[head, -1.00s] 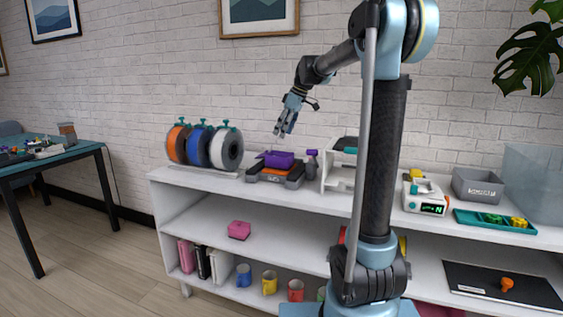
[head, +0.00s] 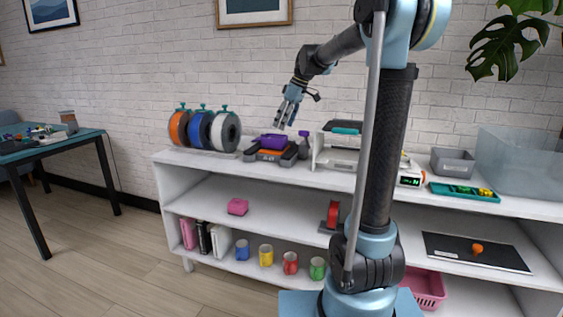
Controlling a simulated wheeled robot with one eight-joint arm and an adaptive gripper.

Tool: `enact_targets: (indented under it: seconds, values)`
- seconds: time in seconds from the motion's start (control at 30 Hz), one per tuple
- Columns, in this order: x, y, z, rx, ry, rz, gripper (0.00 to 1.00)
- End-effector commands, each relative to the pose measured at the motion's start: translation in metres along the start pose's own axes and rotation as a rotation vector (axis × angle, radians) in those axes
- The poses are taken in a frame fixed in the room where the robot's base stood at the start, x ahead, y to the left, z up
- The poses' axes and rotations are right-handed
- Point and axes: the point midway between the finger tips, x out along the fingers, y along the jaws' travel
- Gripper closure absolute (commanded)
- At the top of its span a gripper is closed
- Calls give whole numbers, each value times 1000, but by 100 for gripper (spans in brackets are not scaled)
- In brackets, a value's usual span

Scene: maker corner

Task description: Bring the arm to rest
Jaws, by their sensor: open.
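My gripper (head: 285,122) is at the end of my raised arm in the head view. Its fingers point down and are open, with nothing visible between them. It hangs above the shelf top, over a purple block (head: 272,141) that sits on a dark machine with an orange front (head: 270,154). The fingertips look apart from the block, though the exact gap is hard to judge.
Filament spools (head: 224,132) stand left of the machine on the white shelf unit (head: 215,166). A white device (head: 338,158) stands to its right. A grey bin (head: 452,162) and a green tray (head: 463,193) are farther right. A teal table (head: 52,148) stands at left.

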Motion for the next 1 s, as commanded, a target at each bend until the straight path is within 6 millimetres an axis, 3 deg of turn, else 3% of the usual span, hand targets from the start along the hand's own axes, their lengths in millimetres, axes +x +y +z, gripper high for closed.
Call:
enact_targets:
  seconds: [0.37,0.67,1.0]
  values:
    - [-4,-42,54,143,-36,35,41]
    - [3,-99,139,374,-80,98,41]
    - [33,-166,236,645,-118,183,41]
